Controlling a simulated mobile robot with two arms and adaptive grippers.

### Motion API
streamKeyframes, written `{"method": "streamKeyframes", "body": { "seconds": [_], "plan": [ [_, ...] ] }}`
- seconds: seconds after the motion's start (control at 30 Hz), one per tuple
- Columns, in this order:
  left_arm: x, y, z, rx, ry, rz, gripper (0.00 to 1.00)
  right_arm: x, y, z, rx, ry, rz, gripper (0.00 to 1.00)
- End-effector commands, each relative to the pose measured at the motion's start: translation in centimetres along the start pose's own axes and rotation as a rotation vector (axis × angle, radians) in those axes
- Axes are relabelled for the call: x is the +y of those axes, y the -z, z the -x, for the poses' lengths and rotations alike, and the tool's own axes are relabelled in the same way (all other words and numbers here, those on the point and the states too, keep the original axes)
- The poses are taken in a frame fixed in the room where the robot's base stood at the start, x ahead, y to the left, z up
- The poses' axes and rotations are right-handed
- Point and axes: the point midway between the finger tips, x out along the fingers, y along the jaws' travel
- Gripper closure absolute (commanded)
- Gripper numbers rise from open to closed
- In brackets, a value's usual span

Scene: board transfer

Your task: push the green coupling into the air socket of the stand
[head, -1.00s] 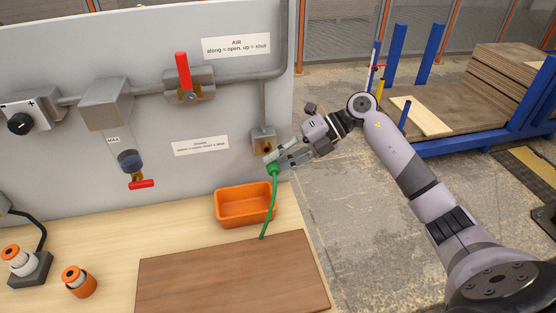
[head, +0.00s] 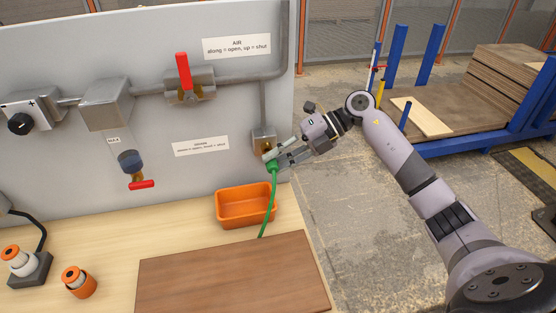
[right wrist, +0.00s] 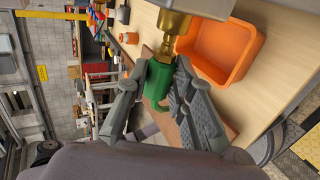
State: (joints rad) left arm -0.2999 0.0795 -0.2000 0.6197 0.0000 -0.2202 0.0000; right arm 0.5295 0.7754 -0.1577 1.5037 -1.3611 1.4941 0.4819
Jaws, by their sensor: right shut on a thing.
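The green coupling (right wrist: 158,82) with its green hose (head: 269,205) is between the fingers of my right gripper (head: 281,157). In the right wrist view the gripper (right wrist: 160,90) is shut on it from both sides. The brass air socket (right wrist: 170,38) points at the coupling's end; the two line up and look to touch, but how deep the coupling sits I cannot tell. My left gripper is out of view.
An orange bin (head: 245,205) stands on the bench below the socket. A brown board (head: 233,275) lies in front of it. A red-handled valve (head: 183,72) is up on the pipe. Orange-and-white parts (head: 79,281) stand at the left.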

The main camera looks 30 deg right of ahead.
Motion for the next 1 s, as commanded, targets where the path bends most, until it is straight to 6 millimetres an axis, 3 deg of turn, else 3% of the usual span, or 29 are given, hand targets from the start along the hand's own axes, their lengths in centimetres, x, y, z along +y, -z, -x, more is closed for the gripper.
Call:
{"method": "streamKeyframes", "body": {
  "seconds": [0.93, 0.97, 1.0],
  "plan": [
    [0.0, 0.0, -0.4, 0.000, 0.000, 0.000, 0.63, 0.1, -2.1, 0.0, -0.003, -0.001, 0.001, 1.00],
    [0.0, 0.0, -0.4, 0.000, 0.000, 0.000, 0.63, 0.1, -2.1, 0.0, -0.003, -0.001, 0.001, 0.78],
    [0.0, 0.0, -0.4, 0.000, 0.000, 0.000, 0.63, 0.1, -2.1, 0.0, -0.003, -0.001, 0.001, 0.75]
  ]
}}
